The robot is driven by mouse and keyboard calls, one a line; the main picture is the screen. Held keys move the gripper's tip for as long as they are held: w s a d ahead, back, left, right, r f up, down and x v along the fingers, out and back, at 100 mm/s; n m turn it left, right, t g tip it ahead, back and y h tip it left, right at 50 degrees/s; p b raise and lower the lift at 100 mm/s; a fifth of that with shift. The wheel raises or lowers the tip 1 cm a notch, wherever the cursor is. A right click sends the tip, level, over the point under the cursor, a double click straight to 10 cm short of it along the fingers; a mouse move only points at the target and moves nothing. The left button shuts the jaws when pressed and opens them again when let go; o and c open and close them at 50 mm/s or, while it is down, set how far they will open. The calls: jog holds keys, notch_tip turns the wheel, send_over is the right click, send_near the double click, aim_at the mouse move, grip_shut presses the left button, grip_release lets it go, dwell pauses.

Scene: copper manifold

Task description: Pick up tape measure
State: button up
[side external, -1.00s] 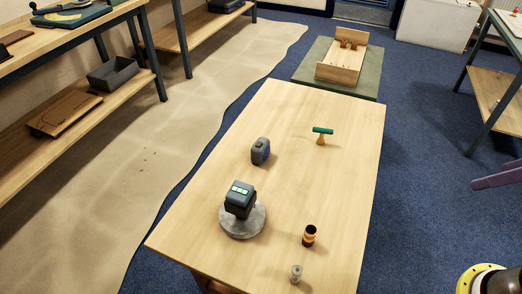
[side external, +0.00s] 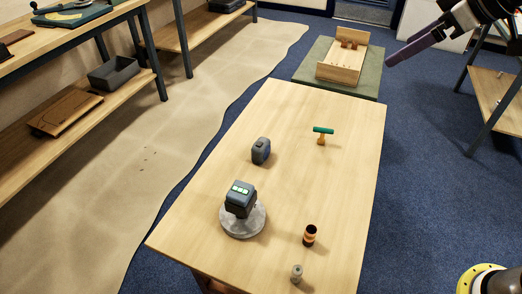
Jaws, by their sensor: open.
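The tape measure appears to be the small dark blue-grey rounded case (side external: 261,151), standing upright on the wooden table (side external: 290,185) left of its middle. Nothing touches it. My gripper (side external: 398,50) is at the upper right, above the floor beyond the table's right edge. Its purple fingers point left and down. It is open, holds nothing, and is well apart from the case.
A dark device with green lights (side external: 241,194) stands on a round grey base (side external: 243,224) nearer the front. A green-topped T-shaped tool (side external: 322,132), an orange-black cylinder (side external: 310,235) and a small grey cylinder (side external: 297,272) stand apart. The table's middle is clear.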

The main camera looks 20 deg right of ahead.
jog(key=w+a+f+n, duration=0.1)
jog(key=w+a+f, duration=0.1)
jog(key=w, duration=0.4)
jog(key=w+a+f, duration=0.2)
jog(key=w+a, duration=0.1)
jog(key=w, duration=0.2)
jog(key=n+g+y, duration=0.1)
jog(key=n+g, duration=0.1)
jog(key=g, duration=0.2)
send_over(263, 143)
jog(key=s+d, duration=0.3)
notch_tip(263, 143, down, 24)
jog(key=x, duration=0.7)
jog(key=shift+s+a, duration=0.1)
jog(key=shift+s+x, duration=0.15)
jog(key=shift+x, duration=1.45)
jog(key=shift+s+x, duration=0.1)
jog(key=shift+x, duration=1.5)
jog(key=shift+c, duration=0.2)
